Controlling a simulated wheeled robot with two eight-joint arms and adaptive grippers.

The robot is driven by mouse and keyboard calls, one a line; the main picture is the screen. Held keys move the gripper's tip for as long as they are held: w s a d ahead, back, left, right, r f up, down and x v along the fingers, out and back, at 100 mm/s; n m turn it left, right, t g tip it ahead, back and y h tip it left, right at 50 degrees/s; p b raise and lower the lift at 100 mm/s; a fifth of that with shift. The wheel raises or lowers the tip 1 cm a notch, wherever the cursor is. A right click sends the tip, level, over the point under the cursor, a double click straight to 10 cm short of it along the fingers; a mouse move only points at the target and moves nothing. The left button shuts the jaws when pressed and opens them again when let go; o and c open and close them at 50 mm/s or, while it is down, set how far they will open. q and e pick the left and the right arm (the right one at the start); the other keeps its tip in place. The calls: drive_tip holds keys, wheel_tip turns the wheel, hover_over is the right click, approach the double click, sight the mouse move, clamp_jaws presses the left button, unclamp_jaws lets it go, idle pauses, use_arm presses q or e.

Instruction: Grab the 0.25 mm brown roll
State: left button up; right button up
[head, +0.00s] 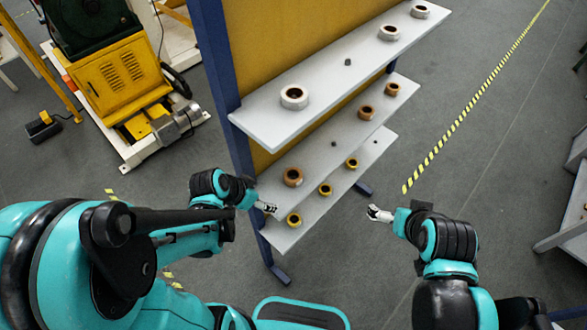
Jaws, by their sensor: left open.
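Brown rolls stand on the middle shelf (330,132) of a rack: a near one (293,177), a middle one (366,113) and a far one (392,90). No thickness label is readable, so I cannot tell which is 0.25 mm. My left gripper (270,208) is open and empty at the rack's near end, just left of and below the near brown roll in the picture, apart from it. My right gripper (377,214) is right of the rack, over the floor, away from the rolls; its jaws are too small to judge.
White rolls (294,97) stand on the top shelf (262,122), which overhangs the others. Yellow rolls (294,219) stand on the bottom shelf (310,207), close to my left gripper. A blue post (212,50) bounds the rack's left.

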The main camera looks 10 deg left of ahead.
sight(294, 176)
use_arm(q)
drive_tip(key=shift+w+d+f, duration=0.1)
drive_tip(key=shift+w+f, duration=0.05)
drive_tip(key=shift+w, duration=0.05)
drive_tip(key=shift+m, duration=0.3)
drive_tip(key=w+d, duration=0.1)
drive_tip(key=w, duration=0.1)
drive_tip(key=w+d, duration=0.3)
drive_tip(key=w, duration=0.1)
drive_tip(key=shift+w+d, duration=0.2)
drive_tip(key=shift+d, duration=0.1)
drive_tip(key=w+d, duration=0.1)
drive_tip(key=w+d+f, duration=0.1)
drive_tip(key=w, duration=0.1)
drive_tip(key=shift+w+d+f+b, duration=0.1)
drive_tip(key=shift+w+d+b, duration=0.05)
drive_tip(key=shift+w+b, duration=0.15)
drive_tip(key=c, duration=1.2)
